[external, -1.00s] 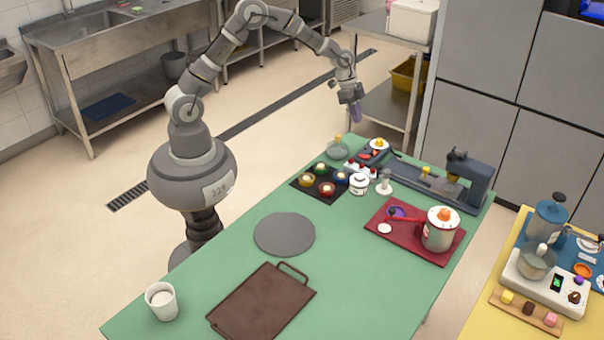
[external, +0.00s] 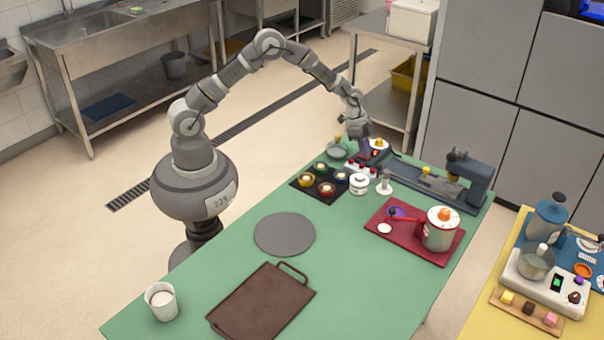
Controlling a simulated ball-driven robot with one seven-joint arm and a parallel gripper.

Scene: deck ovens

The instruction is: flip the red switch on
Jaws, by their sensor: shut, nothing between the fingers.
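My gripper (external: 364,152) is shut and empty. It points down over the far end of the green table, at a small dark panel (external: 384,153) with red on it, which it partly hides. Just in front is a white strip with several small red parts (external: 361,167). I cannot tell which red part is the switch, how it is set, or whether my fingertips touch anything.
A dark tray with several coloured cups (external: 322,182), a white lidded jar (external: 359,184) and a white stand (external: 384,183) are close by. A grey machine (external: 470,180) stands to the right. The table's middle (external: 340,240) is clear.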

